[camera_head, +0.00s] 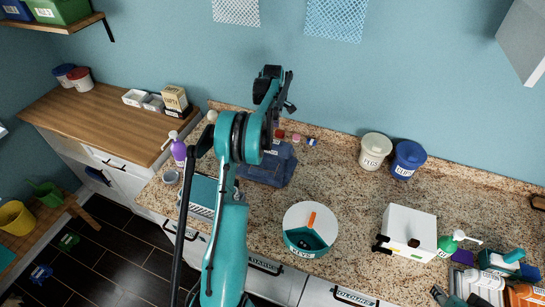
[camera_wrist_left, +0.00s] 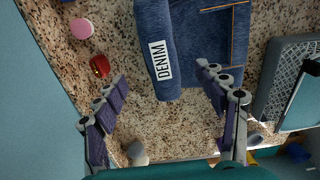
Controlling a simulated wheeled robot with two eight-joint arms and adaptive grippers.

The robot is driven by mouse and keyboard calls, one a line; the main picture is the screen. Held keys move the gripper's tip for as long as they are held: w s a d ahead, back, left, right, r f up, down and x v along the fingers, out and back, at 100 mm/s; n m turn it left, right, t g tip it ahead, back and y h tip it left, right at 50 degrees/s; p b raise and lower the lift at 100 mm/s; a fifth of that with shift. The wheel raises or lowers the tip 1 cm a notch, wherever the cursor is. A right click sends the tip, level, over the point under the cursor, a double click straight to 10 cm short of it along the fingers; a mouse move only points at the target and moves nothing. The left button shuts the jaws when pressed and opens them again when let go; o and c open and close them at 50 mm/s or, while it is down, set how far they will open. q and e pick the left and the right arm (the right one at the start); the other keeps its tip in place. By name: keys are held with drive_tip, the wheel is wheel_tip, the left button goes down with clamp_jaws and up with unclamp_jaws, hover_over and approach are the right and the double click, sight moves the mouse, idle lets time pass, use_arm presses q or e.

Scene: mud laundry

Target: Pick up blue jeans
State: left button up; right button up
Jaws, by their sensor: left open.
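The blue jeans (camera_head: 270,170) lie folded on the granite counter, partly hidden behind my left arm in the head view. In the left wrist view the jeans (camera_wrist_left: 208,50) show dark blue with orange stitching and a white DENIM label. My left gripper (camera_wrist_left: 163,78) is open, its two purple-padded fingers spread. The rolled, labelled edge of the jeans lies ahead of and partly between the fingertips, with bare counter nearer the palm. Whether the fingers touch the jeans is unclear.
A grey basket (camera_wrist_left: 280,75) stands close right of the jeans in the wrist view. A pink round item (camera_wrist_left: 81,28) and a red item (camera_wrist_left: 100,66) lie left. A round teal container (camera_head: 310,238) and a white box (camera_head: 410,230) stand farther right in the head view.

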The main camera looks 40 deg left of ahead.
sight(273, 141)
use_arm(q)
wheel_tip(273, 141, down, 8)
drive_tip(key=shift+d+r+b, duration=0.15)
drive_tip(key=shift+r+b, duration=0.1)
drive_tip(key=shift+b, duration=0.05)
clamp_jaws()
drive_tip(key=shift+r, duration=0.1)
